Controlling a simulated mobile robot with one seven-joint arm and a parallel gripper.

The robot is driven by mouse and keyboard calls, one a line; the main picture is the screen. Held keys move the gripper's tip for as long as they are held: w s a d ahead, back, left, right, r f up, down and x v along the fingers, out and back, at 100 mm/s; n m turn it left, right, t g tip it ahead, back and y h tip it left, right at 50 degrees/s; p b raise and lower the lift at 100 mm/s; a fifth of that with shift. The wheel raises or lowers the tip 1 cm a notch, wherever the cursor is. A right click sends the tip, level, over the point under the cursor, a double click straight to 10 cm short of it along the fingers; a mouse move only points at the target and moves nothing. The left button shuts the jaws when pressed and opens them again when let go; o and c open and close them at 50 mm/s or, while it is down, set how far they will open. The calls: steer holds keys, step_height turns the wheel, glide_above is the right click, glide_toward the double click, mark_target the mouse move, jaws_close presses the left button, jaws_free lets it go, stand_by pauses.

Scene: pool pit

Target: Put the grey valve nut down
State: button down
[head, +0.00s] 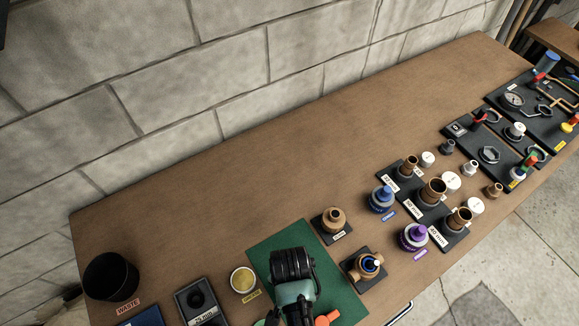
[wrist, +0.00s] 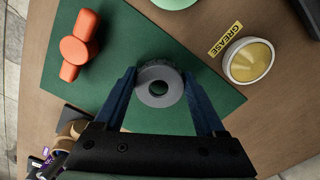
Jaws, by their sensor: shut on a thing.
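The grey valve nut (wrist: 159,86) is a round ring with a dark centre hole. It sits between the two blue fingers of my gripper (wrist: 160,76) in the wrist view, and both fingers touch its sides. It lies over the green mat (wrist: 150,35); whether it touches the mat or hangs just above it, I cannot tell. In the head view my arm covers part of the mat (head: 330,280), and the nut and fingertips are hidden.
An orange handle (wrist: 77,46) lies on the mat. The grease pot (wrist: 250,61) stands beside it, and also shows in the head view (head: 243,280). A black waste bin (head: 110,276) is at left. Brown fittings (head: 333,219) stand right of the mat. The table behind is clear.

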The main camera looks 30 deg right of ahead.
steer(key=shift+f, duration=0.1)
steer(key=shift+f, duration=0.5)
